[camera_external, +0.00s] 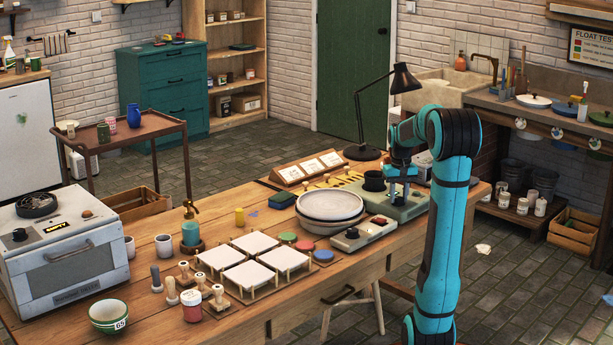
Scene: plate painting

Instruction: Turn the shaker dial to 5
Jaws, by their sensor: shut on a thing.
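The shaker, which I take to be the pale green machine (408,211), stands near the right end of the wooden table. A black cup-like part (374,181) sits on its left side. My gripper (402,192) points down over the right part of this machine, low and close to its top. It is shut, apparently on the shaker dial. The dial itself is hidden behind my gripper and arm, so its setting and numbers cannot be read.
A control box (362,235) with a black knob and a red button stands in front of the shaker. Stacked pale bowls (330,211) are to its left. A black desk lamp (362,151) stands behind. White tiles (254,244) fill the table's middle.

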